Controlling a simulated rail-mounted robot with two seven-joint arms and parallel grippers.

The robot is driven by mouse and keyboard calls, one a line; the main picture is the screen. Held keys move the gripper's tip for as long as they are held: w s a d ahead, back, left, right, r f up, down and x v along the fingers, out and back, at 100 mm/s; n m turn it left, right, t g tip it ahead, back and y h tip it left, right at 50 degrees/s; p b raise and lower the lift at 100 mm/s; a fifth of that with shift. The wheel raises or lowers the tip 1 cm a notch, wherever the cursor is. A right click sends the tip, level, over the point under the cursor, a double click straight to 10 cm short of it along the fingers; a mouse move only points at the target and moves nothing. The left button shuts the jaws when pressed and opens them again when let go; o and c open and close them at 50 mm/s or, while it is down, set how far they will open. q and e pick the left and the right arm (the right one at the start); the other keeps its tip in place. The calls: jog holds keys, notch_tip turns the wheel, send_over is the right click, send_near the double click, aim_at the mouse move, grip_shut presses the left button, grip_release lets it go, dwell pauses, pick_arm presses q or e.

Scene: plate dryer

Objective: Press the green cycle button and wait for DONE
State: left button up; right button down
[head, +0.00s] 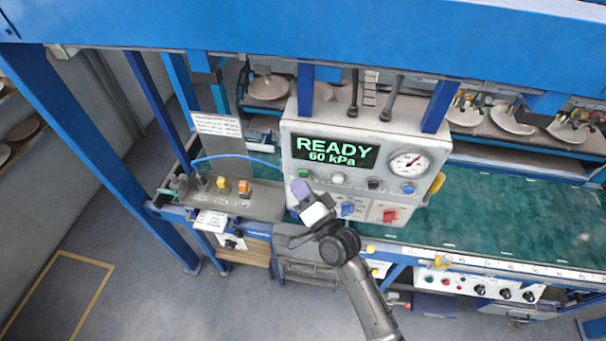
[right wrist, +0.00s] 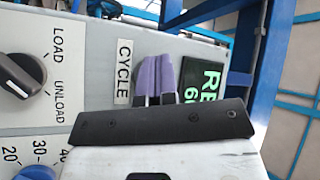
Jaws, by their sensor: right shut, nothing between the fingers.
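The light grey control box (head: 383,204) stands on the bench in the middle of the head view. Its display (head: 336,151) reads READY and 60 kPa in green; part of it shows in the right wrist view (right wrist: 203,85). The green cycle button (head: 304,174) is at the panel's left, below the display. My right gripper (head: 300,188) is shut and empty, its purple fingertips just below the button in the head view. In the right wrist view the fingertips (right wrist: 155,78) are beside the CYCLE label (right wrist: 123,72) and the button is hidden. Contact cannot be told. My left gripper is out of view.
The wrist view shows a LOAD/UNLOAD knob (right wrist: 22,75). A small station (head: 244,200) with an orange switch stands left. Blue posts frame the bench.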

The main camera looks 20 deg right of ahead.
jog(key=shift+w+d, duration=0.15)
jog(key=shift+w, duration=0.1)
dwell(0.5)
jog(key=shift+w+d, duration=0.1)
jog(key=shift+w, duration=0.05)
dwell(0.6)
jog(key=shift+s+a+p, duration=0.4)
jog(key=shift+s+a, duration=0.05)
jog(key=shift+s, duration=0.3)
